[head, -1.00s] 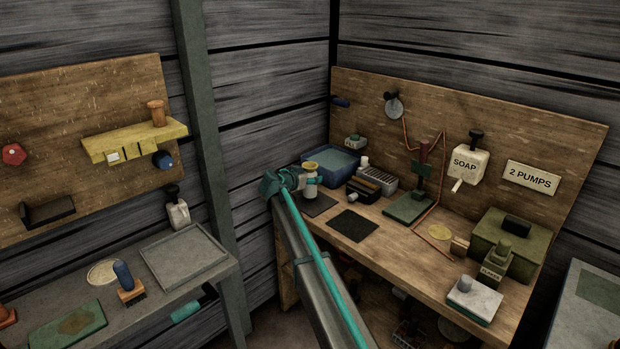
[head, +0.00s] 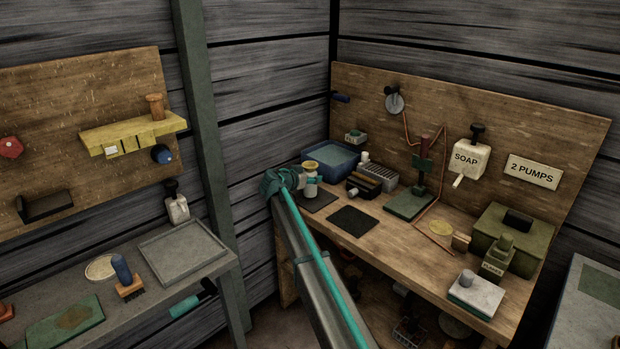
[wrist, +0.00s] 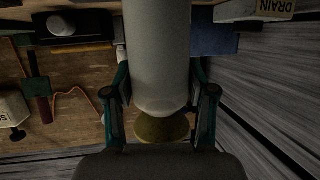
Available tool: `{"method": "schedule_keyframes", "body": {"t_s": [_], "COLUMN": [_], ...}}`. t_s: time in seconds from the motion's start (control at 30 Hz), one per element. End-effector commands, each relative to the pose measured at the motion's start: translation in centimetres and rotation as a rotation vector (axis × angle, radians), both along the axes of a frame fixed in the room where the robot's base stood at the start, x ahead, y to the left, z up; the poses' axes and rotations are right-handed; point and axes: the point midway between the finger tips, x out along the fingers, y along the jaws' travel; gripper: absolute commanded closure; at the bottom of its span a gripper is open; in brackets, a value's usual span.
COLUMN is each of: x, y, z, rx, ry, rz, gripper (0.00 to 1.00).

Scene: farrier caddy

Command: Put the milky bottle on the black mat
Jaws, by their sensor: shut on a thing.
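The milky bottle (head: 310,188), pale with a yellow top, is upright at the left end of the wooden bench. In the wrist view the bottle (wrist: 160,55) fills the middle, with its yellow top (wrist: 162,129) towards the bottom of the picture. My gripper (head: 296,181) is shut on the bottle, with one finger on each side of it. The bottle's base overlaps the far edge of a dark grey mat (head: 318,202) in the head view; I cannot tell whether it touches. The black mat (head: 353,221) lies bare to the right and nearer.
A blue tub (head: 332,157) is behind the bottle. A dark box with a wooden-handled item (head: 364,186) and a ribbed rack (head: 379,174) stand to the right. A green-based stand (head: 408,205) is beyond the black mat. Bare bench top lies right of the mat.

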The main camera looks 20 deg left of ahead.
Motion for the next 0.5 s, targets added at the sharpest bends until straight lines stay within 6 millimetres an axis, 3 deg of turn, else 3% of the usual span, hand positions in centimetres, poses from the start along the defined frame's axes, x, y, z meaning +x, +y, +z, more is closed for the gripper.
{"method": "schedule_keyframes", "body": {"t_s": [0.43, 0.47, 0.5], "x": [0.01, 0.01, 0.02], "y": [0.01, 0.01, 0.01], "z": [-0.6, -0.53, -0.51], "rx": [0.0, 0.0, 0.0], "ry": [-0.001, -0.001, -0.001], "rz": [0.0, 0.0, 0.0], "gripper": [1.0, 0.41, 0.34]}}
